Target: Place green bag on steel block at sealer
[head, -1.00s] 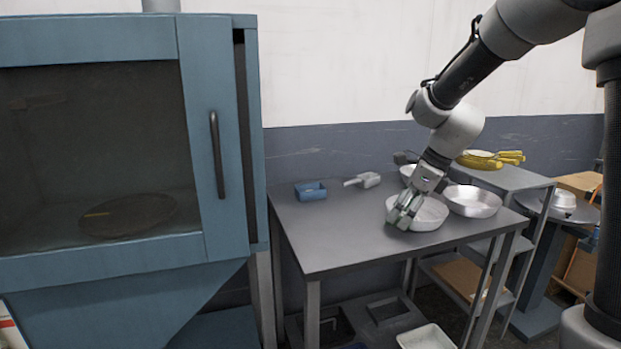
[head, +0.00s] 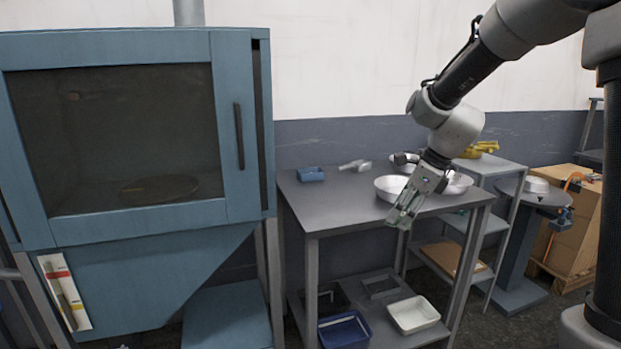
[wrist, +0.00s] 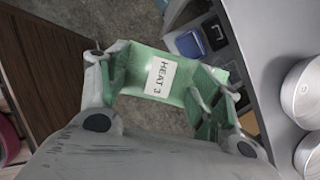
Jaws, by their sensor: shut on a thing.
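My gripper (head: 404,208) is in front of the grey table's front edge in the head view, pointing down. It is shut on a green bag (wrist: 152,77), which shows between the fingers in the wrist view with a white label reading "HEAT 3". In the head view the bag is a pale green patch at the fingertips, mostly hidden by the gripper. I cannot make out a steel block or a sealer for certain in either view.
A grey table (head: 335,205) holds a blue tray (head: 311,174), a scoop (head: 356,166) and metal bowls (head: 390,187). A blue glass-fronted cabinet (head: 240,200) stands at left. White and blue bins sit on the lower shelf. A round stand (head: 533,197) is at right.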

